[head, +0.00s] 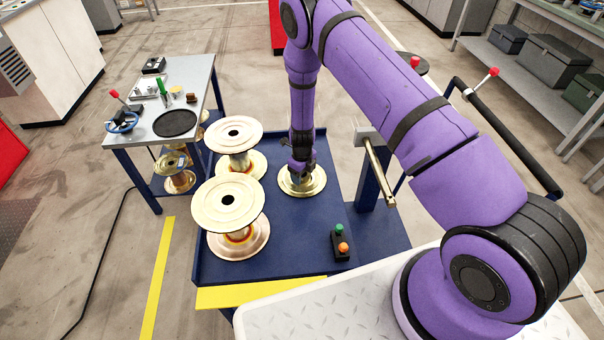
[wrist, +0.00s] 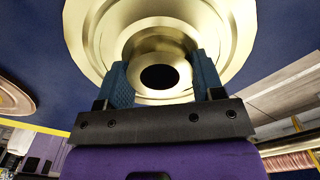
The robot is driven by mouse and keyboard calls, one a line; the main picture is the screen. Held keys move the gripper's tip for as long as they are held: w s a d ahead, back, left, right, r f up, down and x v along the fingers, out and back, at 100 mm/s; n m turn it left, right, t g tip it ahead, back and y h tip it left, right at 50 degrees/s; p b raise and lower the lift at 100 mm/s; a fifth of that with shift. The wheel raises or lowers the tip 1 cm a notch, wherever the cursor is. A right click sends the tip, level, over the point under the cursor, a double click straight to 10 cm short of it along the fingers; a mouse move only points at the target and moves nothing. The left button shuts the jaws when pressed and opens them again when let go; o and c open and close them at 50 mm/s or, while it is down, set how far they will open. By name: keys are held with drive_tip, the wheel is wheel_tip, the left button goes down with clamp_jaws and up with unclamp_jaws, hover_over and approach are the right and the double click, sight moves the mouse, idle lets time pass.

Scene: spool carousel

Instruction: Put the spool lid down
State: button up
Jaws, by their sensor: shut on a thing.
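The spool lid (head: 314,187) is a pale gold round disc with a raised hub. In the head view it is over the right part of the blue table top, close to the surface; I cannot tell whether it touches. My gripper (head: 300,177) points down at its middle and hides part of the hub. In the wrist view the lid (wrist: 220,25) fills the upper middle, with a dark hole at its centre. My gripper (wrist: 160,85) has one blue finger on each side of the hub and is shut on it.
Two gold spools (head: 229,203) (head: 234,134) stand left of the lid on the blue table (head: 285,250). A button box (head: 341,246) is at the front right. A post with a brass bar (head: 380,172) stands to the right. A grey side table (head: 190,78) is at the left.

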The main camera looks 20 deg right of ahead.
drive_tip(key=shift+f, duration=0.1)
drive_tip(key=o, duration=1.3)
